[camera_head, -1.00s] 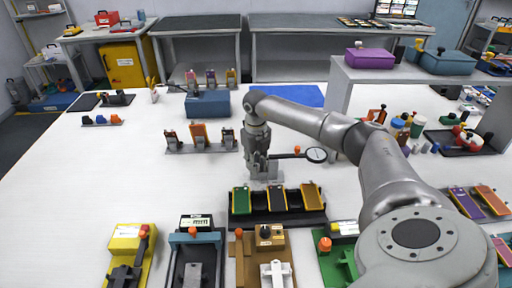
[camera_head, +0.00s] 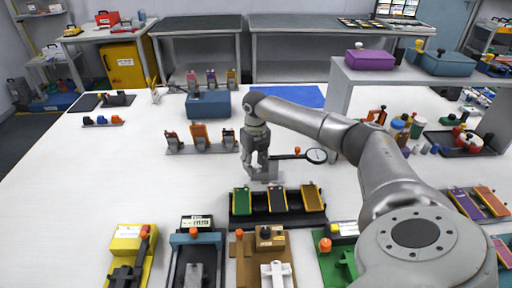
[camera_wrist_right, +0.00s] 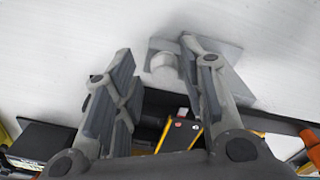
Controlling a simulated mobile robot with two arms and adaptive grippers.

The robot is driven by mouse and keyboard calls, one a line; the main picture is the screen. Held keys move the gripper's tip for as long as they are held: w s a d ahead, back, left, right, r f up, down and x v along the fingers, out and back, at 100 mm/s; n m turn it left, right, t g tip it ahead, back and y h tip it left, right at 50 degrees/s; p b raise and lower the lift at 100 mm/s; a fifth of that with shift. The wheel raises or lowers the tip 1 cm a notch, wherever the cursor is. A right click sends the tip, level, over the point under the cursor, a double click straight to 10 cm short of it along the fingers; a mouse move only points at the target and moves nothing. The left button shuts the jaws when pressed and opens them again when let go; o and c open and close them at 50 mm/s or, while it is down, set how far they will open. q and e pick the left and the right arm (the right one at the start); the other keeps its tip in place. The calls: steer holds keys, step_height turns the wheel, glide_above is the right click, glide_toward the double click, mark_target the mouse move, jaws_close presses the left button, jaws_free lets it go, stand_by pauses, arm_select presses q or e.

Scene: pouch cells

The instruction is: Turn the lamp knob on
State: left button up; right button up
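A grey base plate (camera_head: 272,174) stands on the white table near the middle of the head view. A thin dark arm with an orange knob (camera_head: 297,150) and a round white disc (camera_head: 316,155) reaches right from it; I take this as the lamp. In the right wrist view a short pale round knob (camera_wrist_right: 161,66) sits on the grey plate (camera_wrist_right: 222,62). My right gripper (camera_head: 256,170) is pointing down over the plate, open and empty. In the wrist view its two fingers (camera_wrist_right: 158,58) stand apart, with the pale knob between their tips in the picture. Contact cannot be told. My left gripper is out of view.
A black rack (camera_head: 278,216) with colored pouch cells stands just in front of the plate. Several fixtures, such as a yellow one (camera_head: 128,240), line the front edge. A blue box (camera_head: 208,105) and a small pouch stand (camera_head: 201,148) lie behind left.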

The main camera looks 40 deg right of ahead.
mark_target(256, 166)
steer(key=shift+s+d, duration=0.1)
steer(key=shift+d, duration=0.1)
step_height(256, 166, up, 7)
steer(key=shift+f, duration=0.1)
steer(key=shift+a+r, duration=0.2)
steer(key=shift+r, duration=0.4)
stand_by(0.4)
